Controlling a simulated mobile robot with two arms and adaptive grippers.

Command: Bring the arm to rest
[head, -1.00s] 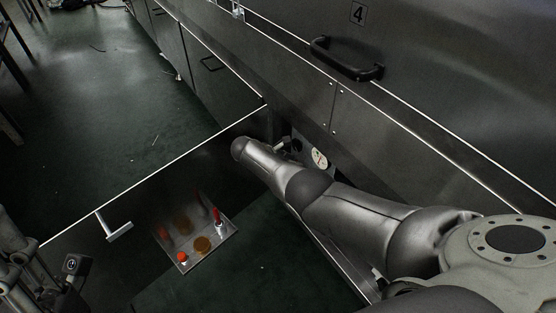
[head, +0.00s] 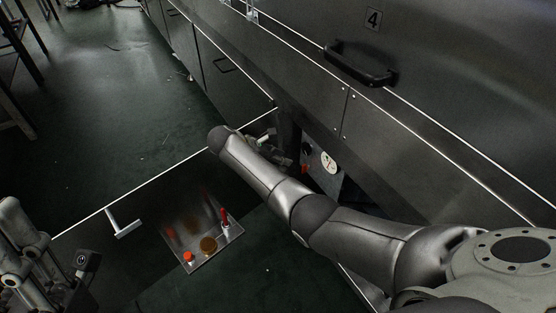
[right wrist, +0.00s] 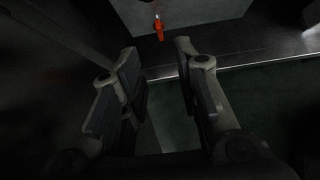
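My right arm reaches in from the right in the head view. Its gripper (head: 272,148) is partly hidden behind my own forearm, near the dark opening below the dryer wall. In the right wrist view the right gripper (right wrist: 160,66) has its two fingers apart, with nothing between them. A red-orange handle (right wrist: 158,28) on a grey plate lies beyond the fingertips and is not touched.
An open door panel with a handle (head: 123,222) stands left of my arm. A metal plate (head: 212,262) bears a red knob, a brownish disc and a red-handled part. The dryer wall has a black handle (head: 358,64). Green floor (head: 110,120) lies open at left.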

